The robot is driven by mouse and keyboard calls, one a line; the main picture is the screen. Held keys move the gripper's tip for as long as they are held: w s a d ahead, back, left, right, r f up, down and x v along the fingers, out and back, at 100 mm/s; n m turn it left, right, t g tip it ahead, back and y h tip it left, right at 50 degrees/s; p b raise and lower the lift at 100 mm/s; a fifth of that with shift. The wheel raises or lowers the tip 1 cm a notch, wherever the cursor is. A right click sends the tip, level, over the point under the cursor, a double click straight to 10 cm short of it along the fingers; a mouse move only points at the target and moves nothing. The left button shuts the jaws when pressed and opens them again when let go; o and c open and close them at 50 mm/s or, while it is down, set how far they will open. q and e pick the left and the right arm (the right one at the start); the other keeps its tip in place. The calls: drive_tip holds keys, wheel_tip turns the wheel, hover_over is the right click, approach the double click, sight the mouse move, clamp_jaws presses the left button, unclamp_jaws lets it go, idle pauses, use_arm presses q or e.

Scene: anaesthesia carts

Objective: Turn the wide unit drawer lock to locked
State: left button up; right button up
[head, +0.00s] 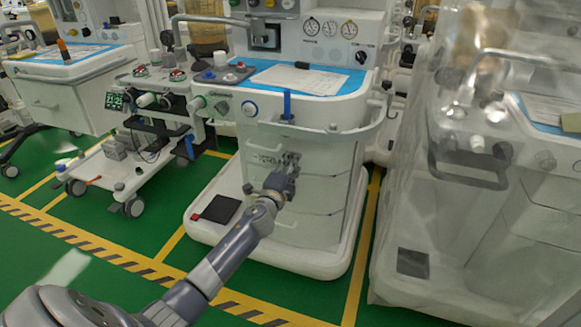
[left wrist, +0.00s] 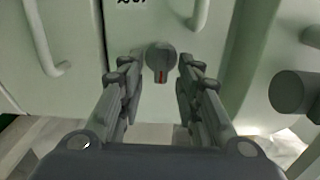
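The wide anaesthesia unit (head: 322,195) stands in the middle of the head view, its drawer front facing me. My left gripper (head: 288,165) is in front of that drawer front and covers the lock there. In the left wrist view, the drawer lock (left wrist: 161,57) is a round grey knob with a dark grip and a red mark near its lower end. My left gripper (left wrist: 157,72) is open, with one finger on each side of the knob. I cannot tell whether either finger touches it. My right gripper is in neither view.
A plastic-covered cart (head: 500,200) stands close on the right. A white cart with wheels (head: 115,165) stands on the left. A pale handle (left wrist: 40,40) and a dark grey cylinder (left wrist: 290,92) flank the lock in the left wrist view. Green floor (head: 120,230) is open in front.

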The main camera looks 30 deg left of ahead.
use_arm(q)
drive_tip(key=shift+s, duration=0.15)
drive_tip(key=v, duration=1.1)
drive_tip(key=shift+s+d, duration=0.2)
drive_tip(key=shift+s, duration=0.15)
